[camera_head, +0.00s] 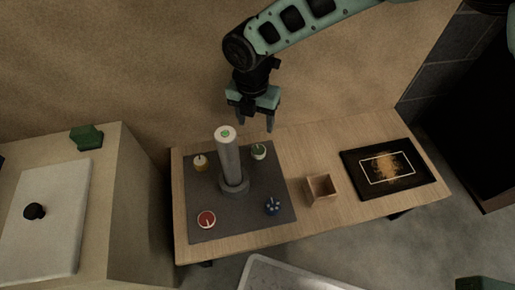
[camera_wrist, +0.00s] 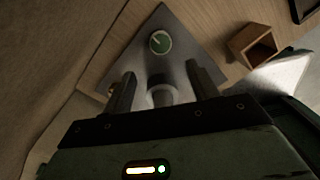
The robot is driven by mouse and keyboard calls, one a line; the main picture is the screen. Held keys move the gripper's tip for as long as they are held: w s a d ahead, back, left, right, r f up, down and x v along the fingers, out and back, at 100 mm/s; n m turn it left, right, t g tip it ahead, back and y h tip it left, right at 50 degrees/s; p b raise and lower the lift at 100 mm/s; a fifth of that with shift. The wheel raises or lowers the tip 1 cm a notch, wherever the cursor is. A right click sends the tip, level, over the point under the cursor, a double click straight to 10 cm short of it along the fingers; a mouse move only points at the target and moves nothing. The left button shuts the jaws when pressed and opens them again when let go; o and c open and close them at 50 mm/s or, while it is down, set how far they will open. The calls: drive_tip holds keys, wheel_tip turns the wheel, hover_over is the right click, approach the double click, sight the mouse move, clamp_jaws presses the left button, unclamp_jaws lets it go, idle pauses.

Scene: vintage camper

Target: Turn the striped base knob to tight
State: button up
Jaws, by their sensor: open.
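A dark grey square mat or board (camera_head: 238,218) lies on a wooden table. It carries a yellowish knob (camera_head: 200,163) back left, a green knob (camera_head: 259,151) back right, a red knob (camera_head: 206,219) front left and a blue knob (camera_head: 272,206) front right. A tall grey cylinder (camera_head: 229,160) with a green-marked top stands upright in the middle on a round base (camera_head: 234,188). I cannot make out which knob is striped. My gripper (camera_head: 254,113) is open and empty, above the board's back edge. In the wrist view, the green knob (camera_wrist: 160,42) shows a pale line, beyond my fingertips (camera_wrist: 158,82).
A small open wooden box (camera_head: 321,188) stands right of the board. A black panel with a gold patch (camera_head: 387,168) lies at the table's right. A counter (camera_head: 50,215) stands left, across a gap. A wall rises behind the table.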

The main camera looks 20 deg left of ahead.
sight(258, 149)
drive_tip(key=f+b, duration=0.1)
drive_tip(key=f, duration=0.3)
drive_tip(key=f+b, duration=0.2)
drive_tip(key=f, duration=0.2)
drive_tip(key=f+b, duration=0.1)
drive_tip(key=f, duration=0.3)
drive_tip(key=shift+d+f, duration=0.2)
drive_tip(key=shift+d, duration=0.15)
drive_tip(key=c, duration=1)
